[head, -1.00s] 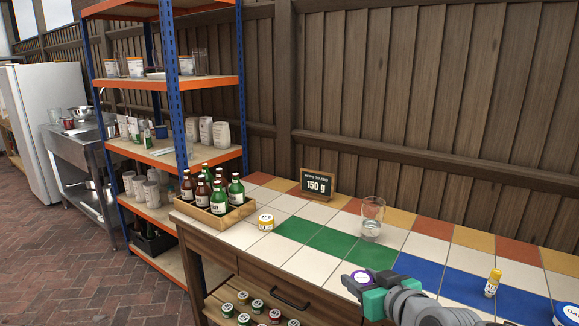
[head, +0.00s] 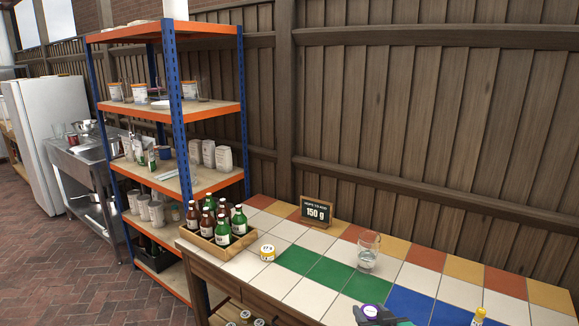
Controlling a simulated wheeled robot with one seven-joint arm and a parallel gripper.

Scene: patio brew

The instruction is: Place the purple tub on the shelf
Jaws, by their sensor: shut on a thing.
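The tub's lower part and most of my gripper are cut off by the frame. The shelf unit (head: 214,108) stands at the left, with blue posts and orange-edged boards. Its boards hold jars with orange bands, glasses, white bags and grey canisters.
A sink (head: 85,150) and white fridge (head: 48,120) stand far left.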

